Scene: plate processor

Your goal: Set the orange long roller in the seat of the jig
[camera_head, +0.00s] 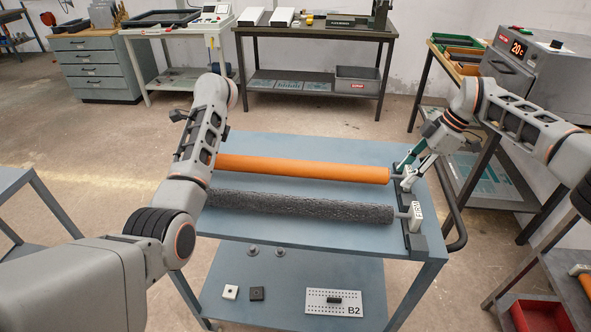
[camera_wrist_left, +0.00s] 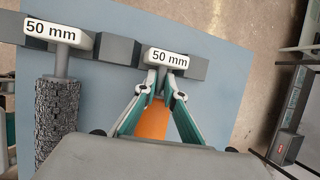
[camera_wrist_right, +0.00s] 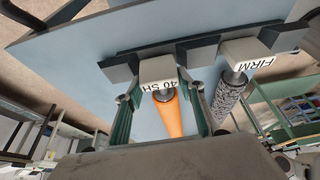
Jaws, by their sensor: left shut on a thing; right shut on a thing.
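The orange long roller (camera_head: 305,170) lies level across the blue table, behind a dark textured roller (camera_head: 300,206). My right gripper (camera_head: 407,173) is shut on its right end; in the right wrist view the fingers flank the white "40 SH" end block (camera_wrist_right: 158,72). My left gripper (camera_wrist_left: 167,82) is shut on its other end, by the "50 mm" block (camera_wrist_left: 167,60); my left arm hides this in the head view. The end blocks line up with gaps between the jig's dark blocks (camera_wrist_left: 120,50), (camera_wrist_right: 198,51). I cannot tell whether they touch the seat bottoms.
The dark roller's end block "FIRM" (camera_wrist_right: 246,58) sits in the neighbouring seat, close beside my right gripper. A lower shelf (camera_head: 265,315) holds small blocks and a "B2" plate (camera_head: 333,303). The blue tabletop (camera_head: 300,147) behind the orange roller is clear.

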